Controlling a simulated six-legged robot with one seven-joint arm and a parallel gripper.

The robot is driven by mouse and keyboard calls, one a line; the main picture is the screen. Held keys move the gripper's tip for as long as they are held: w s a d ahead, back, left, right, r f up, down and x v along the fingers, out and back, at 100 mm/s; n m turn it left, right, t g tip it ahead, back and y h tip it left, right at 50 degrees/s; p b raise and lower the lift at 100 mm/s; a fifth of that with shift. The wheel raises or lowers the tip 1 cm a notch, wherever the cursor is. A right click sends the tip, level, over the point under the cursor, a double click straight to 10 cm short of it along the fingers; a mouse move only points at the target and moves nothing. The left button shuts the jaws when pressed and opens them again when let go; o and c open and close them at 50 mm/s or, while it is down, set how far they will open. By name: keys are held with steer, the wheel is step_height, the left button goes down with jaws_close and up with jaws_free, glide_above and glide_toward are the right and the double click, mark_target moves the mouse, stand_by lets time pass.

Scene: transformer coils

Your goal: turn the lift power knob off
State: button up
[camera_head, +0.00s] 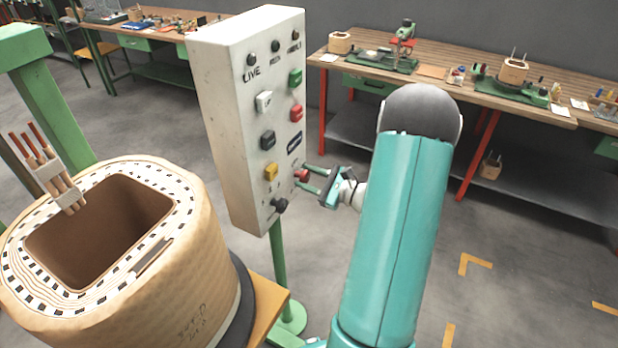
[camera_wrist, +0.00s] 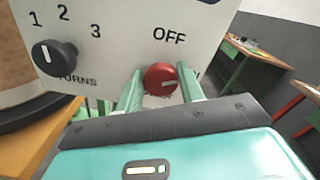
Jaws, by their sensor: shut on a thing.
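The red power knob (camera_wrist: 161,79) sits low on the white control panel, under the word OFF, in the wrist view. It also shows in the head view (camera_head: 302,175) at the panel's lower right. My gripper (camera_wrist: 163,85) has its two green fingers on either side of the knob and is shut on it. In the head view my gripper (camera_head: 308,178) reaches the panel from the right. The label below the knob is partly hidden by the fingers.
A black turns knob (camera_wrist: 54,57) is left of the red knob. The panel (camera_head: 235,120) carries several coloured buttons and stands on a green post. A large coil (camera_head: 190,290) stands close on the left. Workbenches (camera_head: 450,75) line the back; the floor at right is clear.

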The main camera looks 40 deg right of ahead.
steer(key=n, duration=0.6)
steer(key=shift+a+f+n, duration=0.1)
steer(key=shift+n, duration=0.2)
steer(key=n, duration=0.6)
steer(key=shift+f, duration=0.1)
stand_by(0.3)
steer(key=o, duration=1)
steer(key=shift+s, duration=0.1)
steer(key=v, duration=1.3)
steer(key=shift+s, duration=0.35)
